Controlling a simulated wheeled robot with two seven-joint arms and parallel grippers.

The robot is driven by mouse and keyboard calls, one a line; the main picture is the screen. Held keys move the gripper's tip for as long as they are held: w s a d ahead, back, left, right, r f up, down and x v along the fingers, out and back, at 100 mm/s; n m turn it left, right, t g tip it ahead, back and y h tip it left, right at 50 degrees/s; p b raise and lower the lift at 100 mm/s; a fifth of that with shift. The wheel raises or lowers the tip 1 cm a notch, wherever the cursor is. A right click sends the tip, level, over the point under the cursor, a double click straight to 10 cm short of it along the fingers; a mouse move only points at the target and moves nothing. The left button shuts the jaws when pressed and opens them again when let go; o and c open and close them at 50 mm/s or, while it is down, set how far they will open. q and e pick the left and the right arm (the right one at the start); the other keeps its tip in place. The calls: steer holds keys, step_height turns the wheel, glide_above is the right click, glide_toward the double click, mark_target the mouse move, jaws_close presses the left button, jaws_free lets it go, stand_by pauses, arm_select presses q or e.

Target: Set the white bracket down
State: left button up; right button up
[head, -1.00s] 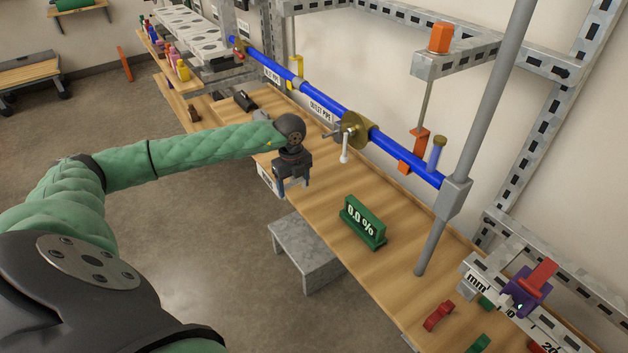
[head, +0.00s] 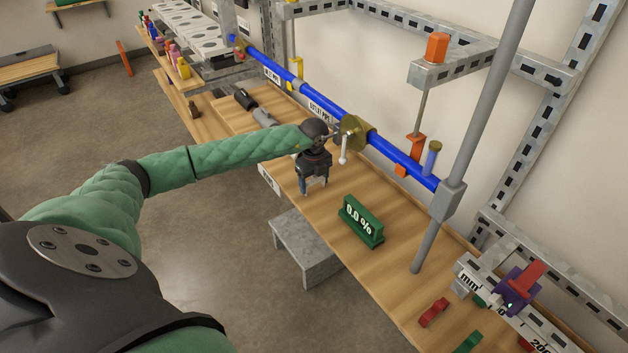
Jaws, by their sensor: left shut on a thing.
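My left gripper (head: 313,185) points down over the wooden bench (head: 285,175), left of the brass-coloured fitting and behind the green display block. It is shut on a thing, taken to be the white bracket. The bracket is too small or too hidden by the jaws to make out, and I cannot tell whether it touches the bench top. My right gripper is not in view.
A blue pipe (head: 400,160) with a brass-coloured fitting (head: 354,133) and a white handle (head: 344,150) runs behind the gripper. A grey post (head: 478,130) stands to the right. Bench surface around the block is clear.

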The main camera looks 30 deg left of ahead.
arm_select(q)
steer(key=shift+f, duration=0.2)
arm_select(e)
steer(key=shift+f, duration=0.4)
arm_select(q)
steer(key=shift+f, duration=0.15)
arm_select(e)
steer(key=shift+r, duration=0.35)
arm_select(q)
steer(key=o, duration=0.9)
steer(key=shift+o, duration=0.2)
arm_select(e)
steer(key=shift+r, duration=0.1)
arm_select(q)
steer(key=shift+r, duration=0.2)
steer(key=shift+w+r+b, duration=0.1)
steer(key=shift+r+b, duration=0.2)
steer(key=shift+r, duration=1.05)
step_height(320, 180, up, 9)
steer(key=shift+a+r+b, duration=0.1)
steer(key=shift+r+b, duration=0.05)
steer(key=shift+b, duration=0.95)
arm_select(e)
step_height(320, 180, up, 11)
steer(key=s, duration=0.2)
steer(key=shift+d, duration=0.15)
